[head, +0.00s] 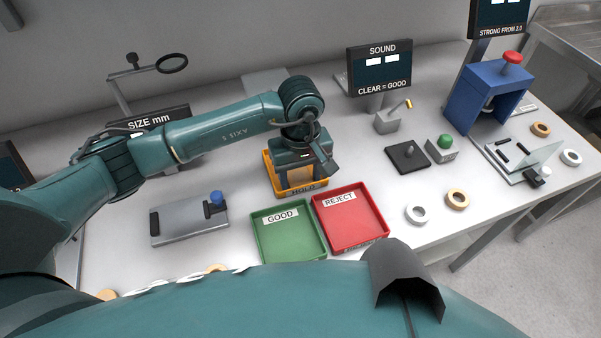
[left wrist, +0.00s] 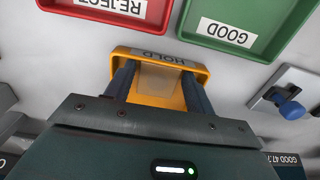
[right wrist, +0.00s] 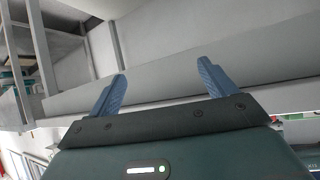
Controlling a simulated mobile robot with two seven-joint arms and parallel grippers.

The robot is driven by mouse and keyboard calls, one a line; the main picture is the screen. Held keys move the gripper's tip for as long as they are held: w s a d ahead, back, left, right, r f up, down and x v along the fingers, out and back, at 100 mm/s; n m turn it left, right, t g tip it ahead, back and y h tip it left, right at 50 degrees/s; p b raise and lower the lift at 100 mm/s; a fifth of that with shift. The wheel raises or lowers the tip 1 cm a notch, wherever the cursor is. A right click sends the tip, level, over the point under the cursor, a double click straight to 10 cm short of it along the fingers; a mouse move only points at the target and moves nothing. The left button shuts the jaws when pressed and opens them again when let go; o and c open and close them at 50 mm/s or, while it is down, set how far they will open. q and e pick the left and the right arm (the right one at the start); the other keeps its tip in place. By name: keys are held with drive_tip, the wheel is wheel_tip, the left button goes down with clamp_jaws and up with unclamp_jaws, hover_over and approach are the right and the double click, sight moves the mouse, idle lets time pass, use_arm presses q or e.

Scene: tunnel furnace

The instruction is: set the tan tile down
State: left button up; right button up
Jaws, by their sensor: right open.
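The tan tile (left wrist: 160,78) shows between the two fingers of my left gripper (left wrist: 158,82) in the left wrist view. The fingers stand on either side of it and appear closed on it. The tile is over or inside the orange HOLD tray (left wrist: 198,70); whether it touches the floor of the tray I cannot tell. In the head view my left gripper (head: 300,166) is low over the HOLD tray (head: 267,172) and hides most of the tile. My right gripper (right wrist: 162,80) is open and empty in the right wrist view, away from the tray.
The green GOOD tray (head: 288,238) and red REJECT tray (head: 352,222) lie in front of the HOLD tray, both empty. A grey gauge plate (head: 185,228) with a blue knob is to the left. A dark pad (head: 407,158) and several loose rings (head: 457,199) are to the right.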

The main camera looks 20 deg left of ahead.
sight(300, 182)
use_arm(q)
drive_tip(key=shift+o, duration=1.1)
drive_tip(key=shift+r, duration=0.15)
wheel_tip(300, 182, up, 12)
drive_tip(key=b, duration=0.1)
drive_tip(key=shift+b, duration=0.4)
